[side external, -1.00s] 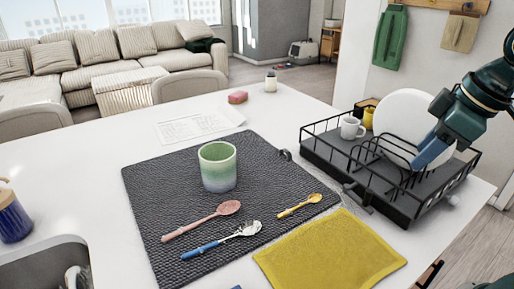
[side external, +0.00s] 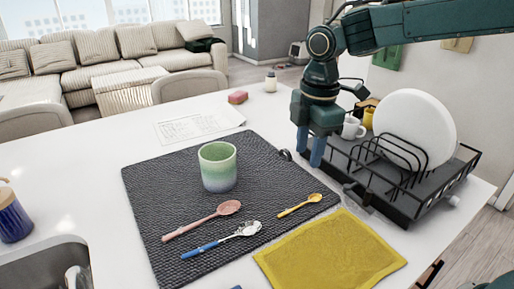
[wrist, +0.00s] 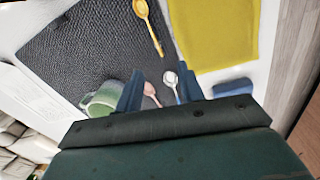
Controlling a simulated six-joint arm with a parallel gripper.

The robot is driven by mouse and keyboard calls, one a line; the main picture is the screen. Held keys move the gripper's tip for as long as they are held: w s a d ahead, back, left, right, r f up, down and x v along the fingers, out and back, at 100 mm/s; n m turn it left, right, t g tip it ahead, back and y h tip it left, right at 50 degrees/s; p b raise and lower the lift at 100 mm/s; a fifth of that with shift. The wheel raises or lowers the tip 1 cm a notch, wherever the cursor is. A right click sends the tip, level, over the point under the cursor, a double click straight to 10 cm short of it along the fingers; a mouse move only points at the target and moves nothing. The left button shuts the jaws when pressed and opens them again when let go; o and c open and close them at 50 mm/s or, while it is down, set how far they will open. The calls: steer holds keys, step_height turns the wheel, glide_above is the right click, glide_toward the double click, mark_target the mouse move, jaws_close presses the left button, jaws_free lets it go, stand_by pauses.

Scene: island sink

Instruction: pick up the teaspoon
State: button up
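Three spoons lie on the dark woven mat (side external: 150,190). The smallest is a yellow spoon (side external: 299,206) near the mat's right edge; it shows at the top of the wrist view (wrist: 147,22). To its left lie a pink spoon (side external: 203,220) and a spoon with a blue handle and silvery bowl (side external: 222,240). Which one is called the teaspoon is not marked; the yellow one is the smallest. My gripper (side external: 315,160) points down, above and behind the yellow spoon, beside the dish rack. Its fingers (wrist: 159,68) are apart with nothing held between them.
A green cup (side external: 218,167) stands on the mat behind the spoons. A black dish rack (side external: 400,200) with a white plate (side external: 415,128) and cups is at right. A yellow cloth (side external: 330,250) lies in front. A sink (side external: 45,270) is at the left.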

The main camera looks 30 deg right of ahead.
steer(key=w+a+f+n, duration=0.2)
steer(key=shift+w+a+f+g, duration=0.15)
steer(key=shift+a+f+g, duration=0.15)
steer(key=shift+f, duration=0.05)
steer(key=shift+f, duration=0.1)
glide_above(287, 211)
steer(key=shift+f, duration=4.2)
steer(key=shift+f, duration=2.55)
jaws_close()
